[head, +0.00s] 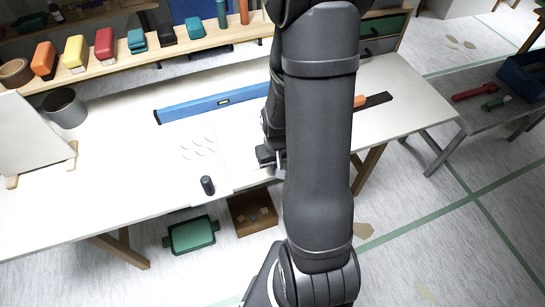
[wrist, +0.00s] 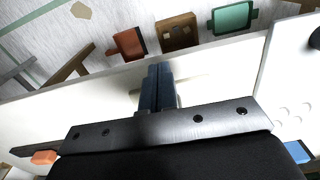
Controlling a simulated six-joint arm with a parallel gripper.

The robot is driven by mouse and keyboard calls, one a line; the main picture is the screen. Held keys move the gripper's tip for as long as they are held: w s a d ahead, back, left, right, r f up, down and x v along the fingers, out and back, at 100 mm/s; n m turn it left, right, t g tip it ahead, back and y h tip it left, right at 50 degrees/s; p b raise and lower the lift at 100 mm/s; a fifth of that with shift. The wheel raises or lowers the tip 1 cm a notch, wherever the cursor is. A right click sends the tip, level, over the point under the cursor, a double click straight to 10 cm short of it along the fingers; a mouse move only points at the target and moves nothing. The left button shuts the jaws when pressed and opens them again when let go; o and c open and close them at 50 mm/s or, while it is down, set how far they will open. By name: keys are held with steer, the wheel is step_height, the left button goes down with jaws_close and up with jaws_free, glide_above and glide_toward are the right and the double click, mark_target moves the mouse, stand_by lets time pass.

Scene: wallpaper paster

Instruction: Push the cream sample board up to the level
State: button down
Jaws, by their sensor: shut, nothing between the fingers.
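The blue level (head: 222,101) lies across the back of the white table; its end shows at the right edge of the wrist view (wrist: 298,151). Contact with the board cannot be told.
An orange-handled tool (head: 372,101) lies to the right. A grey pot (head: 65,108) stands at left. A green tray (head: 191,235) and a brown box (head: 252,212) sit below.

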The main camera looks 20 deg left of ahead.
step_height(320, 180, up, 10)
steer(key=shift+w+a, duration=0.15)
stand_by(0.3)
steer(key=shift+f, duration=0.1)
steer(key=f, duration=0.3)
steer(key=w+a+f, duration=0.1)
steer(key=f, duration=0.2)
steer(key=w+a+f, duration=0.1)
steer(key=f, duration=0.3)
steer(key=shift+w+a, duration=0.4)
steer(key=shift+w, duration=0.05)
stand_by(0.4)
